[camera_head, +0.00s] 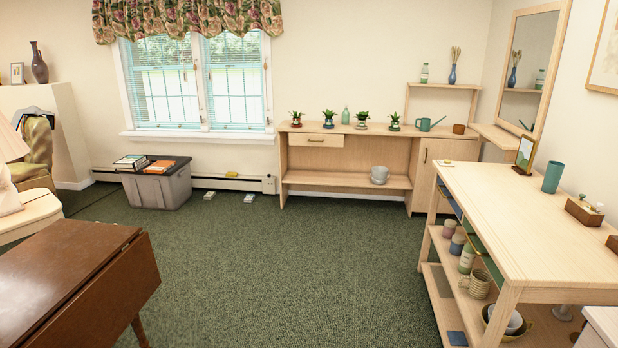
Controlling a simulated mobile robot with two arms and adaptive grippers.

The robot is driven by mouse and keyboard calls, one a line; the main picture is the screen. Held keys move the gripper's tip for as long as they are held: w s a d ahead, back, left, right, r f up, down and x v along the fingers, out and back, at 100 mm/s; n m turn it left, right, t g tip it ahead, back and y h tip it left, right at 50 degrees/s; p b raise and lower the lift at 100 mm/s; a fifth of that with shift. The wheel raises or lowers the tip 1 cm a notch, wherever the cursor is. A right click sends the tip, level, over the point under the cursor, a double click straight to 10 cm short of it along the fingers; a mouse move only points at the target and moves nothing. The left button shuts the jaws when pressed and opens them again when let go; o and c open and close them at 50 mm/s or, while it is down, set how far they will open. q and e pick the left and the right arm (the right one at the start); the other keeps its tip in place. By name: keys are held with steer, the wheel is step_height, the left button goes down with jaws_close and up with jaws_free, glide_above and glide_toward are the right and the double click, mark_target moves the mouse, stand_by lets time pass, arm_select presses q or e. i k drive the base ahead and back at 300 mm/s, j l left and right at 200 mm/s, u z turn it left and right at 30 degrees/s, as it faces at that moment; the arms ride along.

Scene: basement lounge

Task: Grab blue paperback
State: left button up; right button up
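I cannot single out the blue paperback with certainty. A flat blue item (457,338), possibly a book, lies at the near end of the bottom shelf of the light wood table at the right. A stack of books (131,161) and an orange book (159,167) lie on the dark lid of a grey bin (157,190) under the window. The stack's cover colours are too small to tell. Neither of my grippers shows in the head view.
Green carpet (270,270) lies open in the middle. A brown drop-leaf table (70,275) stands near left. The light wood table (530,210) at right holds a teal cup (552,177) and a frame. A plant-topped shelf unit (350,140) stands along the back wall.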

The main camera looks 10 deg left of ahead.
mark_target(249, 198)
steer(key=i+j+u, duration=0.1)
steer(key=i+u, duration=0.35)
steer(key=i, duration=4.95)
steer(key=l, duration=0.05)
